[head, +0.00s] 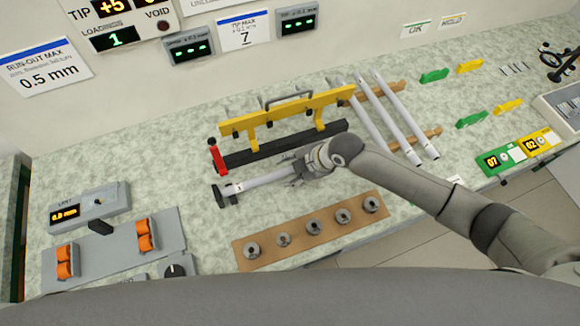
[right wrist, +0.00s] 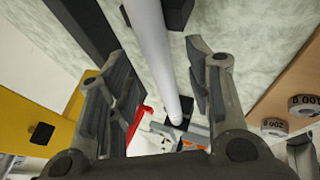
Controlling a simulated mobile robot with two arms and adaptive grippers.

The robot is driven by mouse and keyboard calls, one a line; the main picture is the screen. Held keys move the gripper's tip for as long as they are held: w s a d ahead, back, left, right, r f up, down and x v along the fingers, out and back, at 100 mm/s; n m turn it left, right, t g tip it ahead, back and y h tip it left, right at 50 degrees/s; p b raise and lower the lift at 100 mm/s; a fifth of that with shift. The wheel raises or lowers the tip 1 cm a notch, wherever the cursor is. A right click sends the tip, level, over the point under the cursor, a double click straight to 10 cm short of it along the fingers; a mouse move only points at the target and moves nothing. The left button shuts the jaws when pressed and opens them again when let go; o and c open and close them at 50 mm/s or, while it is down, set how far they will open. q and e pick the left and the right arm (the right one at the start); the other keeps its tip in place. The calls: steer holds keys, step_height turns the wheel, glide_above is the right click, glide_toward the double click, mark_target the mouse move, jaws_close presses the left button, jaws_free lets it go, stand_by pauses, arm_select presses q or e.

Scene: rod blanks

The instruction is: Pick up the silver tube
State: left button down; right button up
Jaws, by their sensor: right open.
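A silver tube (head: 262,184) lies on the bench in front of the black bar, its left end at a dark support. It also shows in the right wrist view (right wrist: 158,50), running lengthwise between the two fingers. My right gripper (head: 296,172) is over the tube's right part, and its jaws (right wrist: 160,78) are open with a finger on each side of the tube. A gap shows between the tube and the fingers. The tube's right end is hidden by the gripper in the head view. My left gripper is not in view.
A yellow bridge with a handle (head: 290,108) stands right behind the tube. A wooden board with several round collars (head: 312,229) lies in front. More silver tubes (head: 405,115) lie on wooden rests to the right. A grey panel with orange clips (head: 110,257) is at the left.

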steer(key=shift+x, duration=0.85)
jaws_close()
steer(key=shift+r, duration=0.2)
